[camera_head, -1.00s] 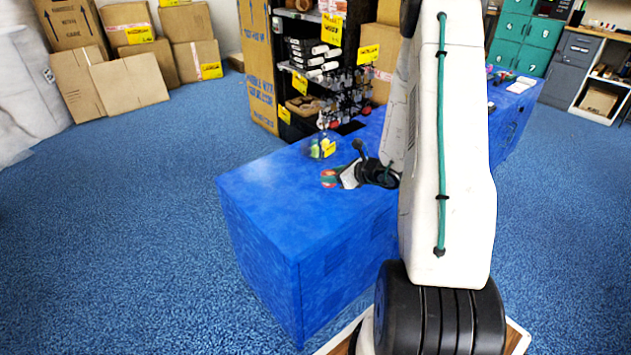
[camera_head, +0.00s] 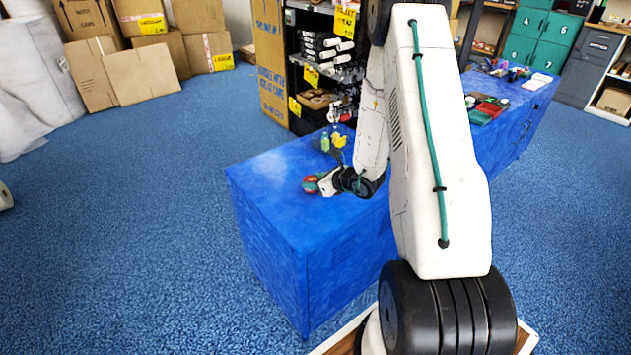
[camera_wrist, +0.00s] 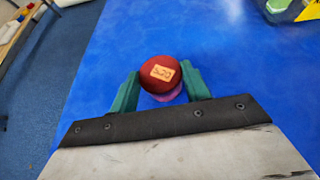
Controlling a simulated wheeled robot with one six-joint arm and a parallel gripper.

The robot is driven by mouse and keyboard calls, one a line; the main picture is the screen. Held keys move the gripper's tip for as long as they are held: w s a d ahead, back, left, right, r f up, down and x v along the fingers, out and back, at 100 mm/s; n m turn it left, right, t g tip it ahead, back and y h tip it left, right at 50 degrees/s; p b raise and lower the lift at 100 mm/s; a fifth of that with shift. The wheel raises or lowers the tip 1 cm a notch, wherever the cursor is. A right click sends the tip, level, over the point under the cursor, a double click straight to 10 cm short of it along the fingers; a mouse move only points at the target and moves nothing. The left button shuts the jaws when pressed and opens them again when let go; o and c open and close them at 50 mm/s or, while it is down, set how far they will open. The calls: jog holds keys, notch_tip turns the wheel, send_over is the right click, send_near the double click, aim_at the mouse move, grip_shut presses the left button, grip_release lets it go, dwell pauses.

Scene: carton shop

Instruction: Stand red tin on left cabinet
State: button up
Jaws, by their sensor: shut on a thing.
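The red tin (camera_wrist: 160,72) is round with a small pale label, and it sits between the two green fingers of my gripper (camera_wrist: 160,70) in the wrist view. My gripper (camera_head: 317,184) is shut on it, and the tin (camera_head: 309,185) also shows small in the head view. A pink-purple patch shows just below the tin. Both are over the blue top of the left cabinet (camera_head: 268,190), near its middle. I cannot tell whether the tin touches the top.
A yellow duck (camera_head: 339,140) and a green bottle (camera_head: 325,142) stand behind my gripper. A black shelf unit (camera_head: 300,120) rises behind them. The cabinet's left and front top is clear. More items, including a red tray (camera_head: 488,109), lie on the blue surface at right.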

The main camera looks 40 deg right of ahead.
jog(key=o, duration=1.1)
jog(key=shift+f, duration=0.15)
